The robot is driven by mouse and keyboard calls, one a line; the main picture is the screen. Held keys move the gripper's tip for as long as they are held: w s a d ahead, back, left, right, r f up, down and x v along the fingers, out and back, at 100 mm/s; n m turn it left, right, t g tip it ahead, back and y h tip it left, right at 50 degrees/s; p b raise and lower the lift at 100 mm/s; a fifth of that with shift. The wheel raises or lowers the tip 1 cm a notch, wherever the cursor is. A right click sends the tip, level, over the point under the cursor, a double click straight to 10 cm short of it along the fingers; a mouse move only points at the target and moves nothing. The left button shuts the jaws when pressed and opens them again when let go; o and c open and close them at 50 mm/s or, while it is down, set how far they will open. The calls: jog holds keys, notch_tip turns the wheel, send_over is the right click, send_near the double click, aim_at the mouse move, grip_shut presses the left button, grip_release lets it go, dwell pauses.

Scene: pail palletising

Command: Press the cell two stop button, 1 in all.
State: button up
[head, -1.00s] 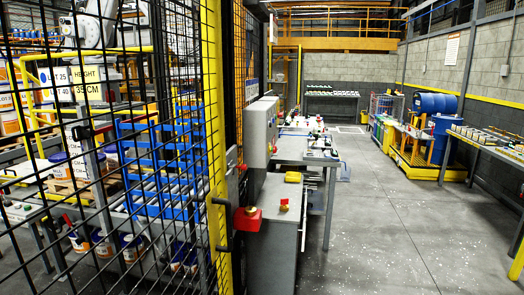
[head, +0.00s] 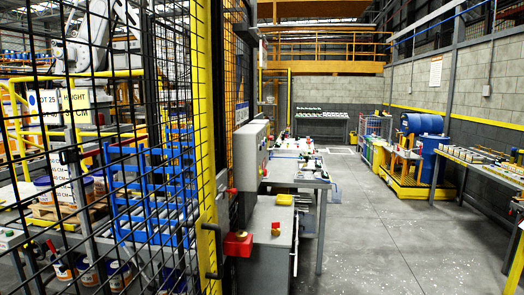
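No label for cell two is readable, so I cannot tell which red part is its stop button. A red box (head: 238,244) with a small yellowish part on top sits beside the yellow gate post, at the near end of a grey cabinet. A small red knob (head: 275,228) with yellow at its base stands on the cabinet top. A small red spot (head: 232,191) shows on the fence frame above the red box. A grey control box (head: 250,152) with small coloured buttons on its side is mounted higher up. My gripper is not in view.
A black mesh fence with a yellow post (head: 205,150) fills the left, with pails and a blue rack (head: 150,190) behind it. The grey cabinet (head: 270,260) and a workbench (head: 300,176) line the aisle. The concrete floor (head: 400,240) right of them is clear.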

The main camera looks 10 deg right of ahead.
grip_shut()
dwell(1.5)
